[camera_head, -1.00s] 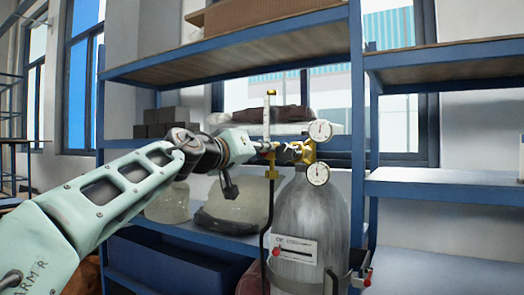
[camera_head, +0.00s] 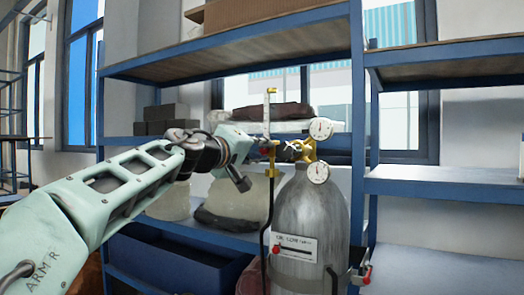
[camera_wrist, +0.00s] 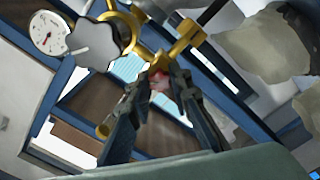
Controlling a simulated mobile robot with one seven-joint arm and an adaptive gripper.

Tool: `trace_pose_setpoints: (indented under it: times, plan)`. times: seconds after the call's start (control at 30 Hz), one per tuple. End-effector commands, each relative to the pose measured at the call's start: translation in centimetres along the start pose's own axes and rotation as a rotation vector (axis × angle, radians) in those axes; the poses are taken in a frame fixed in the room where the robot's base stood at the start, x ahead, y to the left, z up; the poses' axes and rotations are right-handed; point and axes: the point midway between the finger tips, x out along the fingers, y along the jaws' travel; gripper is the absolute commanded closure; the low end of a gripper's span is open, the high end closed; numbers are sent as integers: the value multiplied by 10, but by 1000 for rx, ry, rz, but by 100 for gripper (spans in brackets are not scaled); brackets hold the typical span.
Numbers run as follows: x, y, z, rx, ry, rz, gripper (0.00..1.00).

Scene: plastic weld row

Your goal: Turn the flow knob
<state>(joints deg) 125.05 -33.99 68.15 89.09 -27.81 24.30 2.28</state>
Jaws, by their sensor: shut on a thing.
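The small red flow knob (camera_wrist: 160,85) sits at the brass flowmeter body, between my fingertips in the wrist view. My gripper (camera_wrist: 158,78) is shut on it, and the fingers hide most of it. In the head view my gripper (camera_head: 266,148) reaches from the left to the base of the upright flowmeter tube (camera_head: 267,112). The brass regulator (camera_head: 308,151) joins it on the right, with two round white gauges (camera_head: 320,129). The knob's turn angle cannot be read.
A grey gas cylinder (camera_head: 311,220) stands below the regulator, in front of the blue shelving (camera_head: 220,65). A grey lobed handle (camera_wrist: 95,47) is close to my fingers in the wrist view. A dark hose (camera_head: 265,222) hangs beside the cylinder. Clear bags (camera_head: 240,200) lie on the shelf behind.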

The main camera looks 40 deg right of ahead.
Motion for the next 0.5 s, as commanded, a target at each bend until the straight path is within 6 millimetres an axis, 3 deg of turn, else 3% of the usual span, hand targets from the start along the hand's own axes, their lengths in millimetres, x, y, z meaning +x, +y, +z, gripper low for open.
trace_pose_setpoints:
  times: [0.23,0.27,0.4,0.5]
  plan:
    - [0,-1,2,1,-5,-2,100]
    - [0,-1,2,1,-5,-2,79]
    - [0,-1,2,1,-3,-1,64]
    - [0,-1,1,1,-3,-1,64]
